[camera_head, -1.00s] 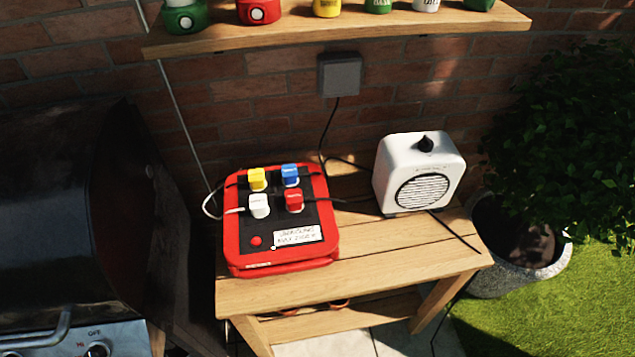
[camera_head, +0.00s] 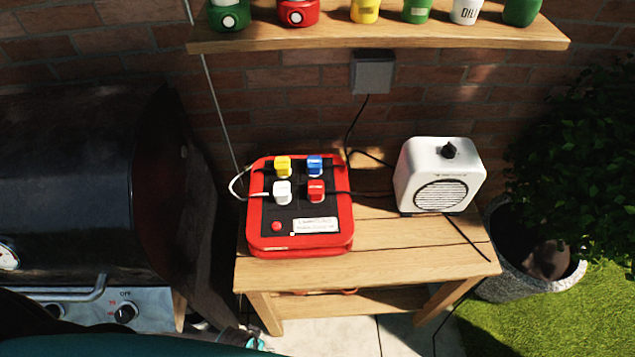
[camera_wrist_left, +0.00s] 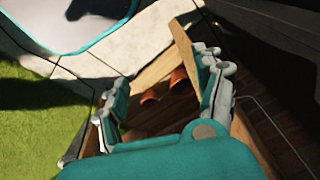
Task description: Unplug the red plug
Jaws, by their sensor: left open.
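The red plug (camera_head: 316,190) sits in the front right socket of a red power box (camera_head: 256,215) with a black top, on the wooden table. A white plug (camera_head: 283,192) is beside it on the left. A blue plug (camera_head: 315,165) is behind it and a yellow plug (camera_head: 283,166) is behind the white one. My left gripper (camera_wrist_left: 163,75) is open and empty in the left wrist view, over the table's lower part. No plug shows between its fingers. My right gripper is not in view.
A white speaker-like device (camera_head: 437,176) stands right of the box, with dark cables nearby. A grill (camera_head: 70,180) is at left, a planter (camera_head: 530,280) at right. Terracotta pots (camera_wrist_left: 178,80) lie below.

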